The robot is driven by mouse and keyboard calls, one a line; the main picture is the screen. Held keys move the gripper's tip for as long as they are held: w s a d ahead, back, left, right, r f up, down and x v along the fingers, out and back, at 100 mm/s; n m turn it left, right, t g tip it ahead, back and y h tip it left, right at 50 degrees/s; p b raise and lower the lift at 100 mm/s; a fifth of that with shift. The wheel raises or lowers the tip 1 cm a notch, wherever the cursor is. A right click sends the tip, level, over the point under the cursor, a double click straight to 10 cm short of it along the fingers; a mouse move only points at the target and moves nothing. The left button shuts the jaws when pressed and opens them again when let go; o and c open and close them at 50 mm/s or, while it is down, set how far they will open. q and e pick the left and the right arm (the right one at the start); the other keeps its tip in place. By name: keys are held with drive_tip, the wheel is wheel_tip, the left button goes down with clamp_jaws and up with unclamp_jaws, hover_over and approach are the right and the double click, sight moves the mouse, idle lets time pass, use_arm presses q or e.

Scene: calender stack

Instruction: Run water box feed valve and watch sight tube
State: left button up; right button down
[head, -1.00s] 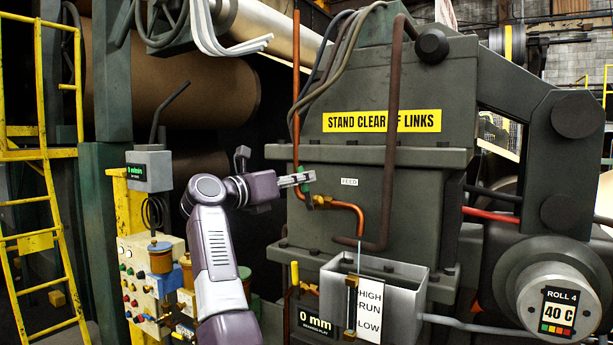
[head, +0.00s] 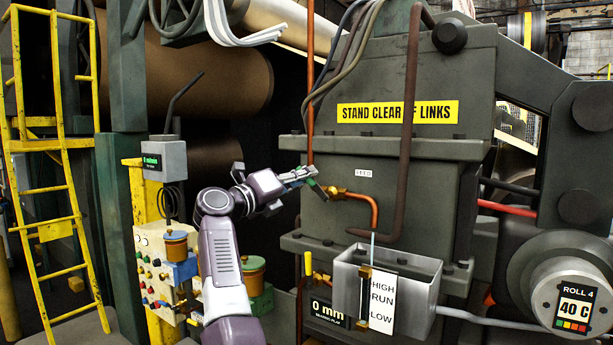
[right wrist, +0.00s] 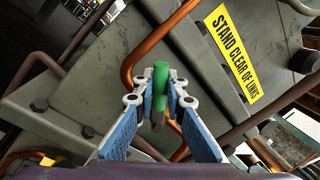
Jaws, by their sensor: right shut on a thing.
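The feed valve's green handle (head: 317,188) sits by a brass fitting on the copper pipe (head: 374,211), left of the FEED label (head: 364,173). My right gripper (head: 304,176) is shut on this handle, which slants in the head view. In the right wrist view the green handle (right wrist: 160,78) stands between my blue-padded fingers. The grey water box (head: 424,285) is below. A thin pale line, like water, runs from the pipe's end into it. The sight tube (head: 365,297) stands at its front beside the HIGH/RUN/LOW card (head: 381,301); its level is too small to read. My left gripper is out of view.
A dark bent pipe (head: 409,130) hangs right of the valve in front of the grey housing. A 0 mm display (head: 327,312) and a yellow-tipped lever (head: 308,264) are left of the box. A control panel (head: 160,270) and yellow ladder (head: 45,190) stand left.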

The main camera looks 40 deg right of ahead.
drive_tip(key=shift+f, duration=0.1)
drive_tip(key=c, duration=2)
unclamp_jaws()
drive_tip(key=shift+w, duration=0.1)
drive_tip(key=shift+o, duration=0.2)
drive_tip(key=s+a+f, duration=0.1)
drive_tip(key=a, duration=1.1)
drive_tip(key=shift+s+f, duration=0.3)
drive_tip(key=shift+s, duration=0.1)
idle(3.6)
